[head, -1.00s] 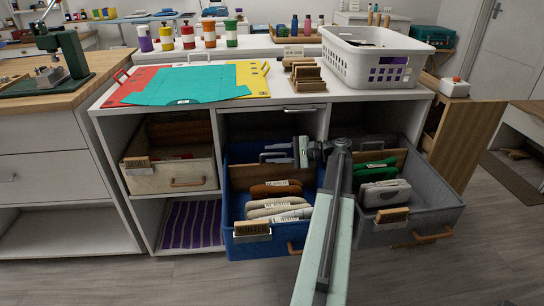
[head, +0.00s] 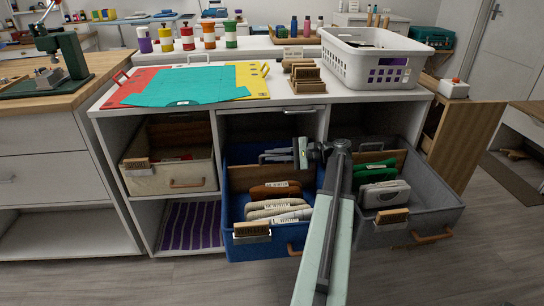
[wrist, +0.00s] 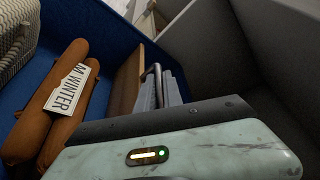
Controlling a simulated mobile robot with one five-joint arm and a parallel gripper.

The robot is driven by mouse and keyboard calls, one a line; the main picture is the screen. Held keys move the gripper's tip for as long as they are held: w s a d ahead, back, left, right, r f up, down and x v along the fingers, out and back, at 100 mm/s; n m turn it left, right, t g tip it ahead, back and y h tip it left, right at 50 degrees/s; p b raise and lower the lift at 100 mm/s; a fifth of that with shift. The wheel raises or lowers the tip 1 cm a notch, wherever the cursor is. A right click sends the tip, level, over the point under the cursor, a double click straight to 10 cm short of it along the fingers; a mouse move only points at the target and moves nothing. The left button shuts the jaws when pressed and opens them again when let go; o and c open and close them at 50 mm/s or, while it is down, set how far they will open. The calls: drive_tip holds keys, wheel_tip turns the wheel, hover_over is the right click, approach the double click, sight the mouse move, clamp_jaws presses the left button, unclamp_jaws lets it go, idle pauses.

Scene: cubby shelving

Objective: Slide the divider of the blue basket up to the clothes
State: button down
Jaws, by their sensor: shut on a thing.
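The blue basket (head: 230,205) is pulled out of the middle cubby. Its divider (head: 245,176), a brown board with a metal handle (head: 268,157) on top, stands upright near the back. Rolled clothes lie in front of it: a brown roll (head: 275,190) and paler ones (head: 275,208), with labels. My gripper (head: 282,154) is shut on the divider's handle, which shows in the wrist view (wrist: 151,76). In that view, blue basket floor lies between the divider (wrist: 126,82) and the brown clothes (wrist: 62,100), so they are apart. The fingertips are partly hidden.
A grey basket (head: 425,215) with green and grey items stands open at the right, beside my arm. A beige basket (head: 170,178) sits at the left, above a purple striped cloth (head: 190,225). Folders and a white laundry basket (head: 345,65) are on the counter above.

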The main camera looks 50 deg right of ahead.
idle(0.8)
drive_tip(key=s+a, duration=0.4)
drive_tip(key=s, duration=0.1)
drive_tip(key=s+a, duration=0.2)
drive_tip(key=s, duration=0.1)
drive_tip(key=shift+a, duration=0.35)
drive_tip(key=c, duration=1.5)
unclamp_jaws()
drive_tip(key=shift+w, duration=0.1)
drive_tip(key=shift+d, duration=0.1)
drive_tip(key=p+v, duration=0.1)
drive_tip(key=v, duration=0.7)
drive_tip(key=shift+p, duration=0.3)
drive_tip(key=shift+w, duration=0.1)
